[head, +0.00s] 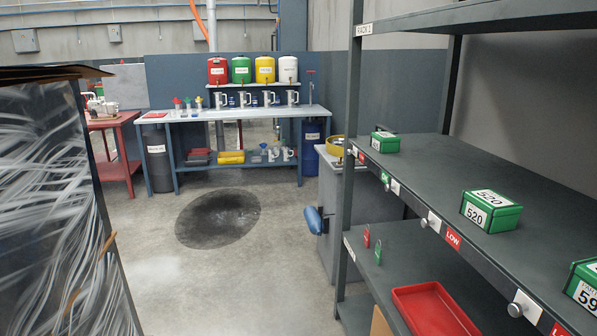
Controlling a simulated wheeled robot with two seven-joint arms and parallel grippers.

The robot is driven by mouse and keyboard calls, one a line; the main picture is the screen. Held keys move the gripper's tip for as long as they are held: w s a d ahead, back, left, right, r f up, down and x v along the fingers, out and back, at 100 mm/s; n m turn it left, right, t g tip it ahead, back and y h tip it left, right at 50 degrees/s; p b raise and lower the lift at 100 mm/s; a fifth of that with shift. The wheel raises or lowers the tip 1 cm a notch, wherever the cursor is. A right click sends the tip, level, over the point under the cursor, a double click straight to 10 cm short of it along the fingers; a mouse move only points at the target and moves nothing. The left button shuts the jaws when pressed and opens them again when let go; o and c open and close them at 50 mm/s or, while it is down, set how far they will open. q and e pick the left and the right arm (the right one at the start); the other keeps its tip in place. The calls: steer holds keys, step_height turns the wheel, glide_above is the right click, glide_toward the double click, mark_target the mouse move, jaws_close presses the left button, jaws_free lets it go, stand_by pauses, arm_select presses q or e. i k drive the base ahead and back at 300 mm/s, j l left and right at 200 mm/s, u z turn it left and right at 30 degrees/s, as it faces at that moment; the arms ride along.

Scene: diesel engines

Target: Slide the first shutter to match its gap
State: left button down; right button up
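A dark grey rack (400,197) with a "RACK" sign stands on the right. Along the front edge of its middle shelf are several small white shutters with round knobs. Green boxes stand above on the shelf: a far one (385,142), one marked 520 (490,211), and one cut off at the right edge (583,284). Neither gripper is in view.
A red tray (434,309) and red and green tags (367,237) are on the lower shelf. A grey cabinet (333,200) stands behind the rack. A plastic-wrapped stack (50,210) blocks the left. The floor between is open, with a dark stain (217,218).

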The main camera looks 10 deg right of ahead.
mark_target(353, 152)
steer(key=i+z, duration=0.1)
steer(key=i, duration=0.6)
steer(key=i+j, duration=0.15)
steer(key=i, duration=0.55)
steer(key=i+j+z, duration=0.1)
steer(key=i+z, duration=0.2)
steer(key=i, duration=0.15)
steer(key=i+j+z, duration=0.2)
steer(key=i+z, duration=0.15)
steer(key=i+j+z, duration=0.3)
steer(key=i, duration=0.2)
